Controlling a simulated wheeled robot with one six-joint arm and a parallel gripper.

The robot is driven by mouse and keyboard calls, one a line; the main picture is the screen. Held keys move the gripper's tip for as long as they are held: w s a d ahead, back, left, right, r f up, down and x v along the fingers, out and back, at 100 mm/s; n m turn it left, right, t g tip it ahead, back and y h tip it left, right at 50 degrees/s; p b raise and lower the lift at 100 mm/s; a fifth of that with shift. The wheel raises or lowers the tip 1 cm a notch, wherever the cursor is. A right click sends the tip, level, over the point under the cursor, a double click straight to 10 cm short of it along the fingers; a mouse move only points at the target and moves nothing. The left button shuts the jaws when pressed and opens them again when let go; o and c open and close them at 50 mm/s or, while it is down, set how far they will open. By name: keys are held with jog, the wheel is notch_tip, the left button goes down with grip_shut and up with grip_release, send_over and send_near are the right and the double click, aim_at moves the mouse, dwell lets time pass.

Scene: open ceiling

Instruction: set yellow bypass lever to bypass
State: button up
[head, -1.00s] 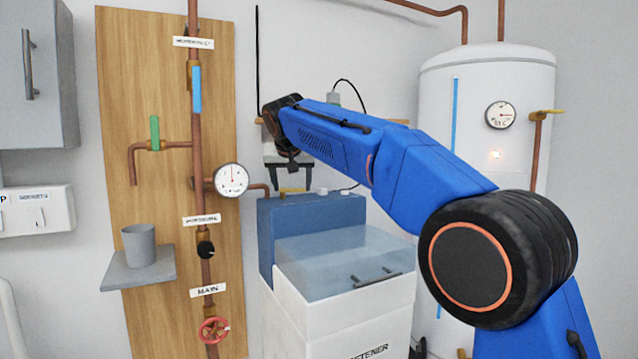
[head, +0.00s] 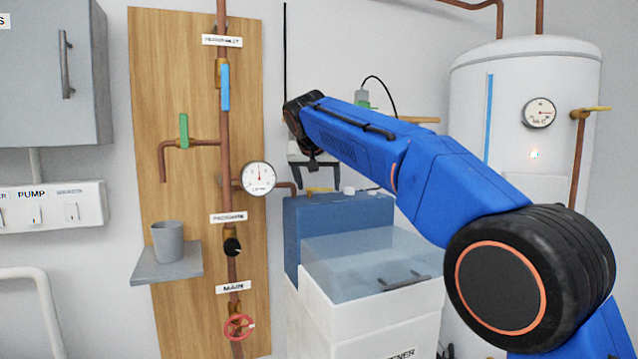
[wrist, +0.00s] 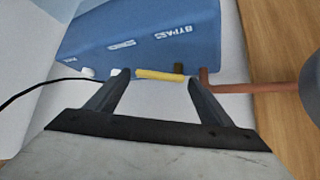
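The yellow bypass lever (wrist: 160,75) is a short yellow bar at the edge of the blue softener head (wrist: 150,35). It lies roughly crosswise between my fingertips in the wrist view. White labels on the blue head include one reading BYPASS, upside down in this view. My gripper (wrist: 157,77) is open, with one finger near each end of the lever; I cannot tell whether either touches it. In the head view my gripper (head: 319,178) points down just above the lever (head: 320,190), behind the softener's lid.
A copper pipe (wrist: 255,88) runs beside the lever to the pressure gauge (head: 258,178). A wooden board (head: 160,100) carries pipes, valves and a shelf with a grey cup (head: 167,241). A white tank (head: 525,90) stands right. A black cable (wrist: 30,88) passes left in the wrist view.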

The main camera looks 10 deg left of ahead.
jog(key=shift+o, duration=0.2)
jog(key=v, duration=0.5)
jog(key=s+d, duration=0.1)
jog(key=s, duration=1.1)
jog(key=shift+d, duration=0.2)
